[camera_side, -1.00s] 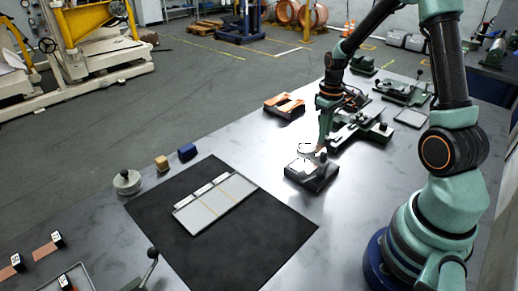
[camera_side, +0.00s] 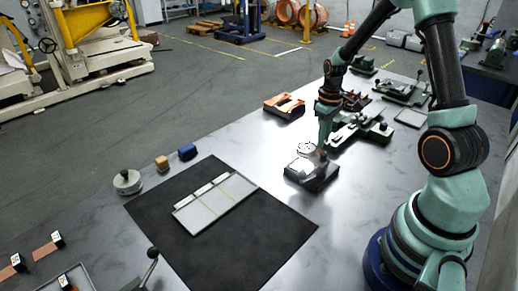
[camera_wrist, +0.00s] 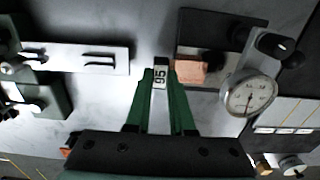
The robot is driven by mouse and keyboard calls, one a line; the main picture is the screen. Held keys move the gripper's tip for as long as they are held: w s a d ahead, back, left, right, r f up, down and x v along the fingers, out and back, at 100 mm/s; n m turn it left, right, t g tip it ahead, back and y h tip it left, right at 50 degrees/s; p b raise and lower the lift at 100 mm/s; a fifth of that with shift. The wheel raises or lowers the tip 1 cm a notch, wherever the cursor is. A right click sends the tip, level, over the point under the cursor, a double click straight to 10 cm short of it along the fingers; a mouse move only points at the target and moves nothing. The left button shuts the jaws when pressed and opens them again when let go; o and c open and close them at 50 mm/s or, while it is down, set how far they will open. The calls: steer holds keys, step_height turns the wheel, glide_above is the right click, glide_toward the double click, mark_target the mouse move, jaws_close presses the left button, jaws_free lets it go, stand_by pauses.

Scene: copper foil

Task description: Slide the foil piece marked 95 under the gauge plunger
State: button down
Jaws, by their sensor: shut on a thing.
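The tag marked 95 (camera_wrist: 160,74) sits between the green fingertips of my gripper (camera_wrist: 160,90) in the wrist view. My gripper is shut on this foil piece by its tagged end. Its copper strip (camera_wrist: 189,71) extends right from the tag, over the edge of the gauge's dark base (camera_wrist: 215,33). The round dial gauge (camera_wrist: 250,95) is just right of the strip. I cannot tell whether the strip's end is under the plunger, which is hidden. In the side view, my gripper (camera_side: 323,142) is low beside the gauge base (camera_side: 312,178).
A black mat (camera_side: 260,235) with a pale divided board (camera_side: 213,204) lies left of the gauge. Other tagged copper pieces (camera_side: 44,250) lie at the lower left. A dark tray with copper pieces (camera_side: 284,106) and green fixtures (camera_side: 350,125) stand behind. Bare table lies between tray and mat.

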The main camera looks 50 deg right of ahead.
steer(key=shift+f, duration=0.55)
steer(key=shift+a, duration=2.35)
stand_by(2.3)
steer(key=c, duration=1.1)
jaws_free()
steer(key=shift+r, duration=0.2)
steer(key=shift+r, duration=1.35)
steer(key=o, duration=0.5)
